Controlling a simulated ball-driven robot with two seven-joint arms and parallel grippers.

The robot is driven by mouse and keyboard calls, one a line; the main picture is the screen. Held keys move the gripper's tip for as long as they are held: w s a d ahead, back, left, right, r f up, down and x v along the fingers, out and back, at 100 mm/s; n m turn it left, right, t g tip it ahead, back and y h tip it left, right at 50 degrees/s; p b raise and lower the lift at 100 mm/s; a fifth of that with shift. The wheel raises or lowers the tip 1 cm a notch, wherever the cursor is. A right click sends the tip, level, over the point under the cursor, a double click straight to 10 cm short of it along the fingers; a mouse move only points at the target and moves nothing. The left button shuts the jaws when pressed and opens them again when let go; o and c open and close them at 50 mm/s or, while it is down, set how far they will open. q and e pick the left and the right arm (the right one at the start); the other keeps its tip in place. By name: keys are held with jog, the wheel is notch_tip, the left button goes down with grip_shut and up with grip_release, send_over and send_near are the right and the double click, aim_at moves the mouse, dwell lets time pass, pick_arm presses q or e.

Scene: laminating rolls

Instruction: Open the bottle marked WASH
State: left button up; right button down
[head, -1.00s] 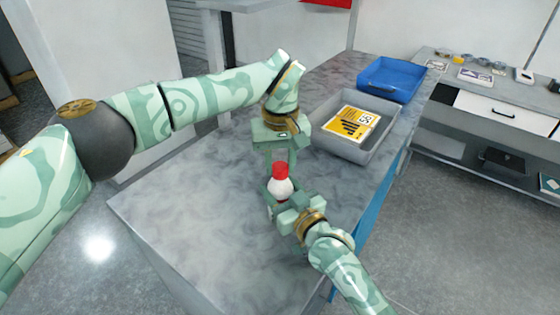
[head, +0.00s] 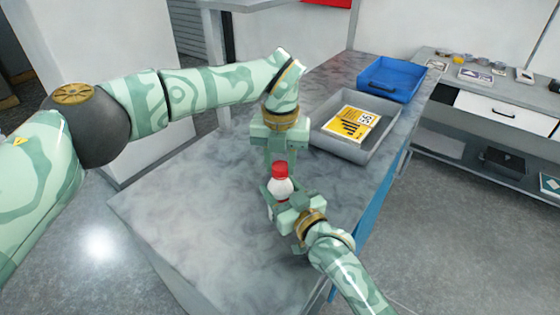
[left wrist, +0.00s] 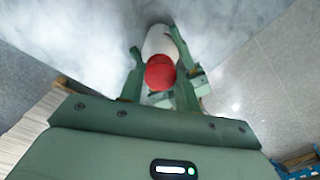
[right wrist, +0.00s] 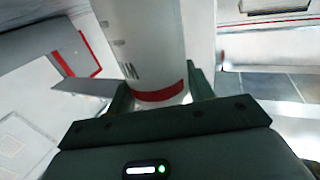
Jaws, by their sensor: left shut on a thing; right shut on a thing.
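A white bottle (head: 281,188) with a red cap (head: 280,169) stands upright over the grey worktop. My right gripper (head: 280,199) is shut on its lower body. In the right wrist view the white bottle (right wrist: 150,50) shows a red band and part of some dark lettering, too cut off to read in full. My left gripper (head: 279,163) comes down from above and is shut on the red cap. In the left wrist view the cap (left wrist: 160,73) sits between the left fingers, with the white bottle behind it. Whether the cap is loose cannot be seen.
A grey tray (head: 340,146) with a yellow and white printed item (head: 353,123) stands behind and to the right on the worktop (head: 190,220). A blue tray (head: 392,80) is beyond it. The worktop's left part is clear. A side bench (head: 455,90) holds small items.

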aim_at(280, 165)
pick_arm(q)
jog(key=n, duration=0.9)
jog(key=shift+n, duration=0.4)
jog(key=n, duration=1.2)
jog(key=shift+w, duration=0.1)
jog(key=shift+r, duration=0.15)
jog(key=shift+r, duration=1.05)
jog(key=shift+r, duration=2)
pick_arm(e)
jog(key=shift+c, duration=2.4)
grip_release()
